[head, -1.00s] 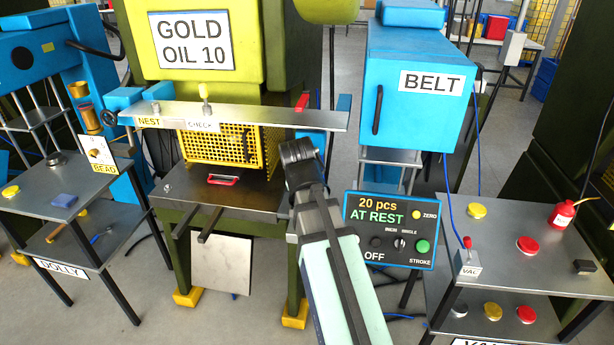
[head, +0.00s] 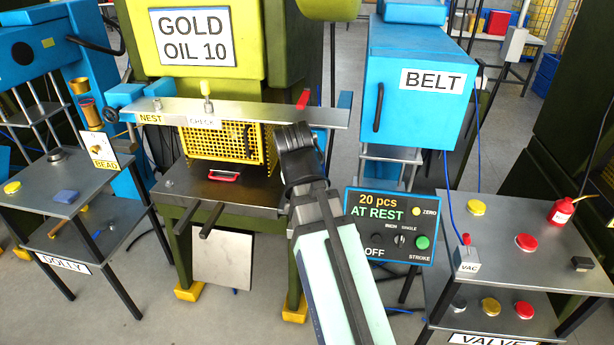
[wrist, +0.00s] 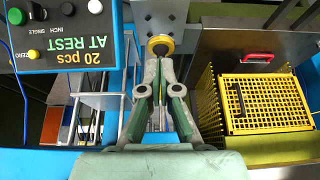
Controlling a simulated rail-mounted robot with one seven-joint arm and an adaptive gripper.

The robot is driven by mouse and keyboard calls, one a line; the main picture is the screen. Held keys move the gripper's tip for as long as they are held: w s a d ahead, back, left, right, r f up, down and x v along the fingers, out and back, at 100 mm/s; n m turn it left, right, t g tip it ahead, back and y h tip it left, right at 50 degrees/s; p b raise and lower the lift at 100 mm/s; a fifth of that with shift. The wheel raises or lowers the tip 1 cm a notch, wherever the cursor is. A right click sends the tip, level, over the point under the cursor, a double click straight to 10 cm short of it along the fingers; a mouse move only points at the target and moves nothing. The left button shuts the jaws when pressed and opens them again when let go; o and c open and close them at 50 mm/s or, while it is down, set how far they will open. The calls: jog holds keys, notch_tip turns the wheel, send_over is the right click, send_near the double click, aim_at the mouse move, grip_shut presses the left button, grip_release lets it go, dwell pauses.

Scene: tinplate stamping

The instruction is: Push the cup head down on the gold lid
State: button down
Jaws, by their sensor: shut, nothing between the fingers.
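My gripper (head: 292,132) is shut and empty near the right part of the long metal rail. In the wrist view, its closed fingertips (wrist: 160,66) point at a round gold ring with a dark centre (wrist: 160,44), below a grey block (wrist: 168,18). I cannot tell whether they touch it or whether this is the cup head on a lid. In the head view, my gripper hides that spot. Gold lids lie on the right table (head: 477,207), on its lower shelf (head: 491,306) and on the left table (head: 12,187).
The metal rail (head: 255,115) crosses in front of the press, with the yellow mesh basket (head: 215,142) behind it. The control panel (head: 391,226) reads "20 pcs AT REST" and stands close right of my arm. The VAC box (head: 467,259) sits on the right table.

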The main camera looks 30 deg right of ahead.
jog(key=shift+v, duration=2.7)
jog(key=w+a+f+n+y, duration=0.1)
jog(key=w+f+n, duration=0.1)
jog(key=f, duration=0.7)
jog(key=w+a+f+n, duration=0.2)
jog(key=w+f, duration=0.1)
jog(key=f, duration=0.5)
jog(key=s+a+f+n+g+y, duration=0.1)
jog(key=s+a+f+g, duration=0.15)
jog(key=f, duration=0.85)
jog(key=s+a+f+n+g+y, duration=0.15)
jog(key=s+f, duration=0.25)
jog(key=f, duration=0.6)
jog(key=s+a+f+g, duration=0.3)
jog(key=s+f, duration=0.9)
jog(key=f, duration=0.3)
jog(key=s+a+f+g, duration=0.1)
jog(key=s+f, duration=0.3)
jog(key=s, duration=0.5)
jog(key=s+a+f+g, duration=0.1)
jog(key=s+f+g, duration=0.2)
jog(key=s, duration=0.7)
notch_tip(320, 180, down, 2)
jog(key=shift+a+f+n, duration=0.15)
jog(key=shift+a+n, duration=0.1)
jog(key=shift+n, duration=0.2)
